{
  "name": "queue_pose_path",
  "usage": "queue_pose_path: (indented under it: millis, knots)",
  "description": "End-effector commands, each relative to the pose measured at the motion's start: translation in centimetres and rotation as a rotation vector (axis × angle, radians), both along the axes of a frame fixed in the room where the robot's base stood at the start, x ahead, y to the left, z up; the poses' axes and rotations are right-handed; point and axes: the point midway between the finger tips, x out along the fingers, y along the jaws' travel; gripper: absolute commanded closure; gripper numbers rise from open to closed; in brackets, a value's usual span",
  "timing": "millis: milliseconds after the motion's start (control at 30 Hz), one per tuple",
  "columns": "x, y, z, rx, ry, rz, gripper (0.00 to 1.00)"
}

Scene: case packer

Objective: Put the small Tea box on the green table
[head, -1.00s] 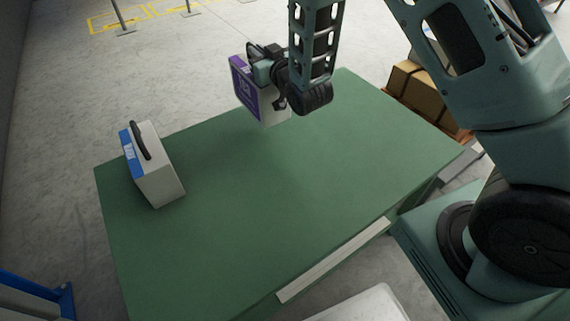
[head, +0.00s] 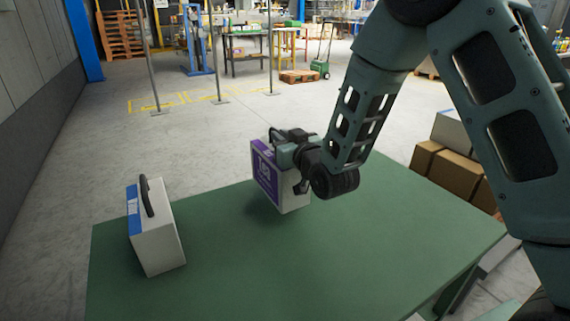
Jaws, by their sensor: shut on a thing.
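A white box with a purple printed side (head: 266,172) is at the far middle of the green table (head: 330,265). Its lettering is too small to read for sure. My gripper (head: 297,150) is shut on this box at its top and partly covers it. The box is upright, with a dark shadow on the table beside its lower edge. I cannot tell whether its bottom touches the tabletop.
A white and blue box with a black handle (head: 160,240) stands on the table's left part. Brown cartons (head: 455,172) are stacked beyond the table's right side. The table's middle and front are clear. Thin posts (head: 148,60) stand on the floor behind.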

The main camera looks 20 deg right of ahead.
Motion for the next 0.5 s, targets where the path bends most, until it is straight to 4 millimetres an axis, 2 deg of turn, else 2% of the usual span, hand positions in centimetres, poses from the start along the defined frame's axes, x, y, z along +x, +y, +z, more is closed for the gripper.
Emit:
queue_pose_path:
  millis: [167, 333, 500]
  knots:
    - [0.0, 0.0, -1.1, 0.001, -0.004, 0.0, 1.0]
    - [0.0, 0.0, -3.5, 0.0, -0.001, 0.0, 1.0]
    - [0.0, 0.0, -4.0, 0.001, -0.006, 0.0, 1.0]
